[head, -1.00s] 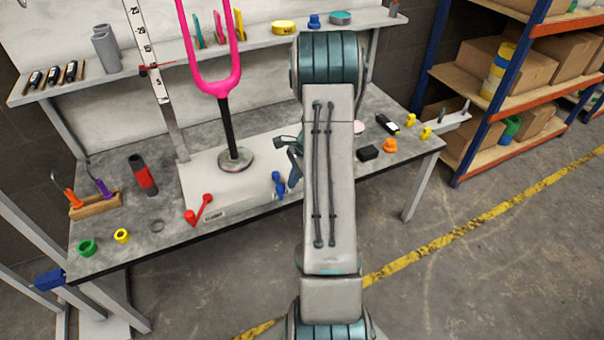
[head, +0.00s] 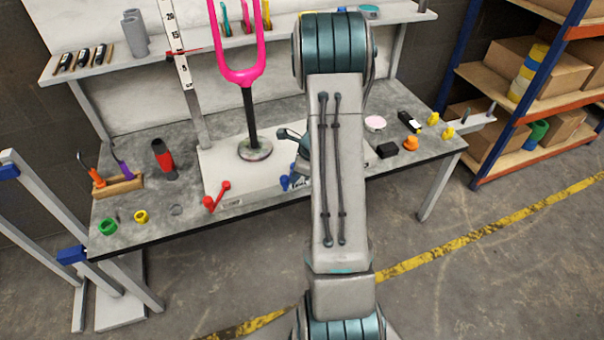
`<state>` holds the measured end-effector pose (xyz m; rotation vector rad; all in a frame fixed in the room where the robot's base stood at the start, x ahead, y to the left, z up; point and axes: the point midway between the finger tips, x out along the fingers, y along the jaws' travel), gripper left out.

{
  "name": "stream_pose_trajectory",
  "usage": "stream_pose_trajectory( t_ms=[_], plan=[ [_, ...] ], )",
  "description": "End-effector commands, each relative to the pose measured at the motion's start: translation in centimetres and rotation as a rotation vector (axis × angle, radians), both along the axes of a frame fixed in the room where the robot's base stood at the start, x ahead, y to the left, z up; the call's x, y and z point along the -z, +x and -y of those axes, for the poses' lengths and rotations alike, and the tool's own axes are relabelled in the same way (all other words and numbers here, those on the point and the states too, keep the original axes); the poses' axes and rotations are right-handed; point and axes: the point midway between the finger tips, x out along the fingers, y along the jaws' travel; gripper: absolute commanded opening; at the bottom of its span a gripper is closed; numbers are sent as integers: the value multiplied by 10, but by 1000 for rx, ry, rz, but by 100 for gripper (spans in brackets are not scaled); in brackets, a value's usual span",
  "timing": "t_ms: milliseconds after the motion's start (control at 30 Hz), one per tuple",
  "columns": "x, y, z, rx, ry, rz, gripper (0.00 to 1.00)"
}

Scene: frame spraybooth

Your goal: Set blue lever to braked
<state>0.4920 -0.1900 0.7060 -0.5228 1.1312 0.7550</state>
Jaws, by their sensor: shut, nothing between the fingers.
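The blue lever (head: 285,183) is on the front right part of the pale base plate (head: 215,167) on the workbench. It shows just left of my arm and is partly covered, so I cannot tell its exact angle or its setting. My gripper (head: 294,137) is mostly hidden behind my arm; only a dark bluish part sticks out on the left, close above the lever. It is shut with nothing held. I cannot tell whether it touches the lever.
A red lever (head: 216,196) stands on the same base, left of the blue one. A pink fork (head: 243,77) on a black post rises behind. Green (head: 108,227) and yellow rings lie front left. A black box (head: 387,150) and an orange knob (head: 410,143) lie right of my arm.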

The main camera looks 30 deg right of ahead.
Motion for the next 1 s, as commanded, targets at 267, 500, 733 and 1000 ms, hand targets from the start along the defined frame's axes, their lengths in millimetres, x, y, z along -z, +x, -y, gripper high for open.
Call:
stream_pose_trajectory(
  t_ms=[267,500,733,1000],
  plan=[
    [0,0,0,3,1,1,0],
    [-1,-6,11,5,0,0,0],
    [-27,-21,38,3,-4,5,0],
    [-77,-31,47,-11,-2,2,0]
  ],
)
